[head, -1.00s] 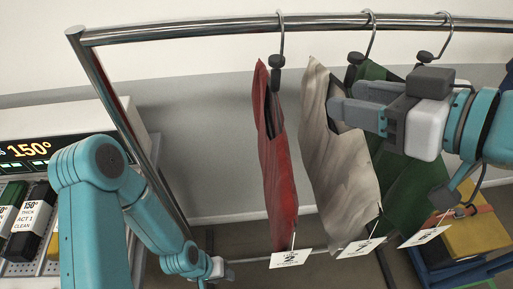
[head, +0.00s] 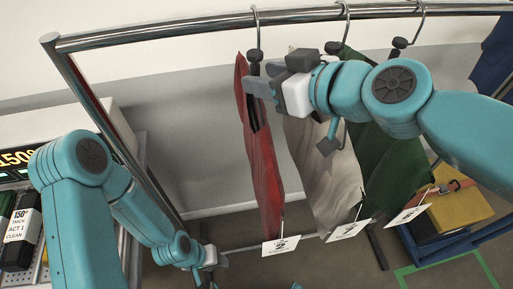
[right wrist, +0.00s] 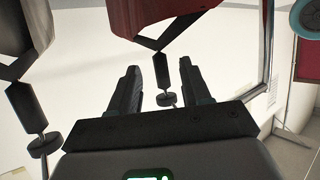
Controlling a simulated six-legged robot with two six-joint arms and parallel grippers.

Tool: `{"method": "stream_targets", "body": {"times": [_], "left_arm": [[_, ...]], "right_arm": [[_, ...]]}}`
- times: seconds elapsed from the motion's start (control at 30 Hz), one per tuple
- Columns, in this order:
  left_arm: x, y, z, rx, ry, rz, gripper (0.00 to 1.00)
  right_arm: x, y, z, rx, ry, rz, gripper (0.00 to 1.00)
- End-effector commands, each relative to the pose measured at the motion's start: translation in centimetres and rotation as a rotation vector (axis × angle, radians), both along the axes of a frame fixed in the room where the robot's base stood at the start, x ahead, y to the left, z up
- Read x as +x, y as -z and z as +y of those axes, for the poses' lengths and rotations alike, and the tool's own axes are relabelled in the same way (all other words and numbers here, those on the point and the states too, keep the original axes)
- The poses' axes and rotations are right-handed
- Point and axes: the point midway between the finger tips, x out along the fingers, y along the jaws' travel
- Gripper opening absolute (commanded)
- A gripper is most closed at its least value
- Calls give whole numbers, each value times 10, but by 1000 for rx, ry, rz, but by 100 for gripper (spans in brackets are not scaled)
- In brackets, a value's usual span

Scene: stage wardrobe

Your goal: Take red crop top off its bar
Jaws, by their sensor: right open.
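The red crop top (head: 263,170) hangs from the metal bar (head: 170,38) on a hanger (head: 256,25) with a dark knob and a white number tag below. My right gripper (head: 252,84) is at its top edge, just under the bar, and hides part of it. In the right wrist view the open fingers (right wrist: 158,75) stand on either side of the hanger's dark stem, with the red cloth (right wrist: 160,18) beyond; contact cannot be told. My left gripper (head: 212,257) is low, left of the red top, too small to read.
A cream garment (head: 325,170) and a green one (head: 395,165) hang close on the right, partly behind my right arm. Yellow and blue folded items (head: 462,208) lie at the lower right. A lit display unit (head: 15,158) stands at the left.

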Motion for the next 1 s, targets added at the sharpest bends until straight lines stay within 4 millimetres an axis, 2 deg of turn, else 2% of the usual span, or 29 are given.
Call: {"method": "stream_targets", "body": {"times": [0.03, 0.2, 0.43, 0.57, 0.6, 1.0], "left_arm": [[0, -4, 0, 0, 0, 0, 43], [0, 0, 0, 0, 0, 0, 43], [0, 0, 0, 0, 0, 0, 43], [0, 0, 0, 0, 0, 0, 43], [0, 0, 0, 0, 0, 0, 43], [0, -4, 0, 0, 0, 0, 43]], "right_arm": [[6, 2, 8, -3, -2, 4, 47], [18, 10, 20, 0, -1, 2, 47], [19, 10, 20, 0, 0, 0, 47], [19, 10, 20, 1, 0, 1, 5], [19, 10, 20, -1, 0, 1, 0], [20, 6, 19, 0, -1, 2, 0]]}}
